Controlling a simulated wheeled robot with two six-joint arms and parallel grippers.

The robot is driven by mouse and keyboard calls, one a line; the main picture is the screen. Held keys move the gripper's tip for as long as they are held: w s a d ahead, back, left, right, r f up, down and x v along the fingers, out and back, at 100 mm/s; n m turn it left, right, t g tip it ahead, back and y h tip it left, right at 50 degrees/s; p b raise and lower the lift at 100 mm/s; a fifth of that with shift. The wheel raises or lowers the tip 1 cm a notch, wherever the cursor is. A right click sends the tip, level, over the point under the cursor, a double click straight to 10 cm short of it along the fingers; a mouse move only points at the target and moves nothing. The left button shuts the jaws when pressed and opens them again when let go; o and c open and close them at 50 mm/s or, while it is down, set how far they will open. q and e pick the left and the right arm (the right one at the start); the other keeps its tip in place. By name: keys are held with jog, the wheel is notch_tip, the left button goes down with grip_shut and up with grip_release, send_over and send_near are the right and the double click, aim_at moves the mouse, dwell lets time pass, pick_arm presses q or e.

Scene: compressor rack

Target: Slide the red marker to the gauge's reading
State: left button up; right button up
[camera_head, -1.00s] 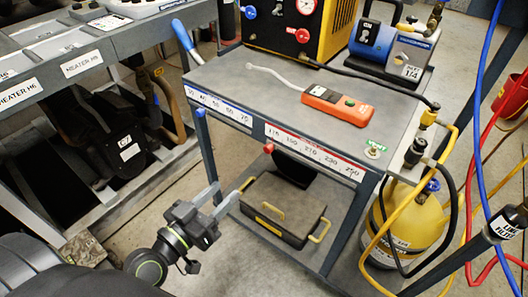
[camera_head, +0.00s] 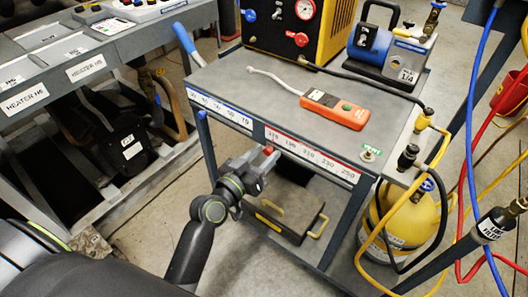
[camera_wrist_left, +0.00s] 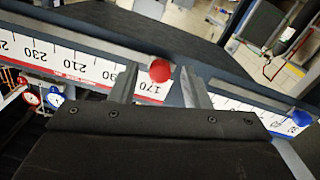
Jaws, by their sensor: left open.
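The red marker (camera_head: 268,150) is a small round knob at the left end of the red-edged scale (camera_head: 312,155) on the cart's front edge. In the left wrist view the red marker (camera_wrist_left: 160,70) sits near the 170 mark, between the two fingers. My left gripper (camera_head: 262,160) is open around the marker; I cannot tell whether a finger touches it. The fingers also show in the left wrist view (camera_wrist_left: 158,86). The gauge (camera_head: 305,9) is a white dial with a red rim on the yellow machine; its needle is too small to read. My right gripper is not in view.
A blue marker (camera_head: 201,115) sits on the blue-edged scale (camera_head: 220,108) to the left. An orange detector (camera_head: 335,108) lies on the cart top. A black case (camera_head: 284,217) is on the lower shelf. A yellow tank (camera_head: 405,222) and hoses stand at the right.

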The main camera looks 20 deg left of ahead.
pick_arm(q)
jog(key=shift+w+d, duration=0.1)
jog(key=shift+w, duration=0.2)
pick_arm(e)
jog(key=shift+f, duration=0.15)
pick_arm(q)
grip_shut()
jog(key=shift+d, duration=0.1)
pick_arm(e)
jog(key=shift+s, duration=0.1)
